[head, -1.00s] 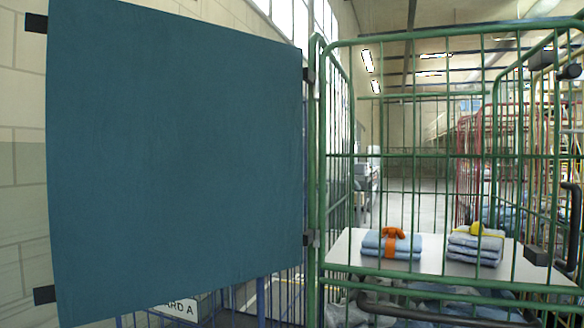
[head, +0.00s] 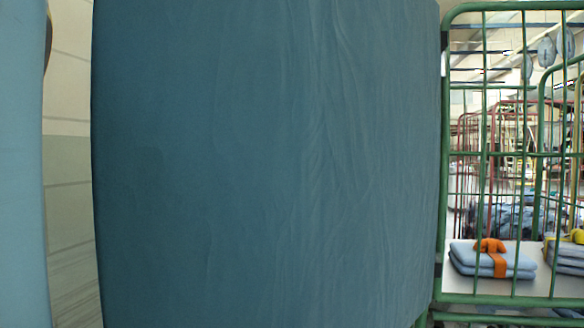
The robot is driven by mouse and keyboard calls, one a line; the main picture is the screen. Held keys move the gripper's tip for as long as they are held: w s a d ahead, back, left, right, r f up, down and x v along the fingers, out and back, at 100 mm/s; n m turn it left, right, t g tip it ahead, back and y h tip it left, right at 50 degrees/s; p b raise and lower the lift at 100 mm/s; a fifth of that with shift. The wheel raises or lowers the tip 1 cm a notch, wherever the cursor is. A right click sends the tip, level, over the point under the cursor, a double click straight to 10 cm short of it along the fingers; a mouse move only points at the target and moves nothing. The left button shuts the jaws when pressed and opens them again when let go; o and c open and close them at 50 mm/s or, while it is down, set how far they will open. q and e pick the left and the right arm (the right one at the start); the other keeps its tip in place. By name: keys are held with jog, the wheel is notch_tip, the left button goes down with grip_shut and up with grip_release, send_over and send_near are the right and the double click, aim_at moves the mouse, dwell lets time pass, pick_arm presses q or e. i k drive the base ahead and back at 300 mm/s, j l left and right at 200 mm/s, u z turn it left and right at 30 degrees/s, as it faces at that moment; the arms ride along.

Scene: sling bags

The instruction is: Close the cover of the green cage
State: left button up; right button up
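The green cage (head: 484,154) stands at the right of the head view, and its wire front shows. Its cover, a dark teal fabric panel (head: 265,165), hangs open to the left of the cage and fills most of the view. The panel's right edge meets the cage's left post, with dark fastenings there. Soft wrinkles run down its right half. Neither gripper shows in this view.
A pale blue surface (head: 22,165) fills the far left edge. A light block wall (head: 70,120) shows between it and the panel. Inside the cage, a folded blue stack with an orange strap (head: 492,262) and a similar stack with yellow (head: 566,250) lie on a white shelf.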

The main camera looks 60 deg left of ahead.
aim_at(254, 163)
jog(key=k+j, duration=0.1)
jog(key=j, duration=0.3)
jog(key=k+j, duration=0.15)
jog(key=j, duration=0.2)
jog(key=k+j, duration=0.1)
jog(key=j, duration=0.3)
jog(key=k+j, duration=0.15)
jog(key=j, duration=0.2)
